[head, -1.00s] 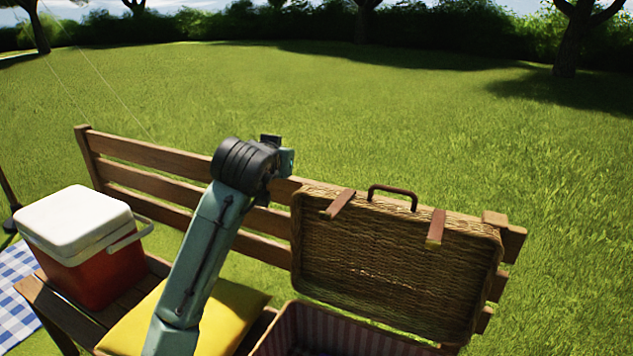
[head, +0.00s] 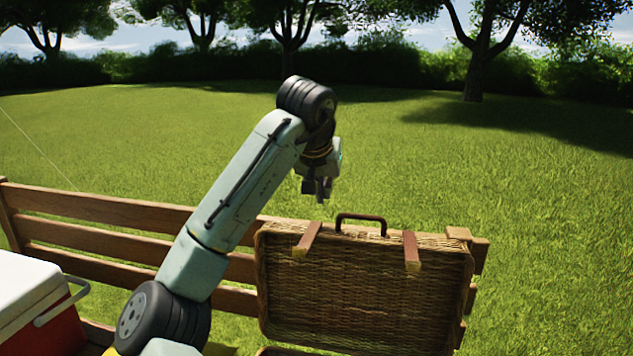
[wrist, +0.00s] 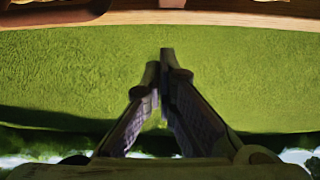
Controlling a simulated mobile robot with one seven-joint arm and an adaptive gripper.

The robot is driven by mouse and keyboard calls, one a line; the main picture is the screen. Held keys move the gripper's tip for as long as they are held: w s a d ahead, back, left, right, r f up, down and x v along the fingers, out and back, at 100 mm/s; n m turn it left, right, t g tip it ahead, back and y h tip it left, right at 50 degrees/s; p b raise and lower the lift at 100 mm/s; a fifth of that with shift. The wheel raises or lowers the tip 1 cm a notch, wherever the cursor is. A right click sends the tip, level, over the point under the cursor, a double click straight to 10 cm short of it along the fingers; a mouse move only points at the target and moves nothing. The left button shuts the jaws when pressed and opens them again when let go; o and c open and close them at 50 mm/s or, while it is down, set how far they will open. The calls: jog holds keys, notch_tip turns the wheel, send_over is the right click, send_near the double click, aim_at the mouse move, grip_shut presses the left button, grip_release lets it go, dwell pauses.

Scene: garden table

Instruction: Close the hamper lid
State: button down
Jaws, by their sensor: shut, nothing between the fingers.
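The wicker hamper's lid (head: 360,290) stands open and upright in the head view, in front of the bench back. It has a brown handle (head: 361,217) on its top edge and two leather straps. Only a sliver of the hamper's base (head: 285,351) shows at the bottom edge of the picture. My gripper (head: 322,197) hangs just above the lid's top edge, left of the handle, apart from it as far as I can tell. In the wrist view its two fingers (wrist: 161,60) are together and empty. A brown edge (wrist: 50,12) at the top left there may be the handle.
The wooden bench back (head: 110,240) runs behind the lid. A red cooler with a white lid (head: 28,285) stands at the lower left. The space above the lid and the lawn (head: 540,200) beyond are clear.

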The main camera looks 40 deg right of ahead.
jog(key=p+x, duration=0.1)
jog(key=x, duration=0.4)
jog(key=shift+w+a, duration=0.1)
jog(key=s+a, duration=0.2)
jog(key=a, duration=0.1)
jog(key=shift+s, duration=0.3)
jog(key=shift+r, duration=0.1)
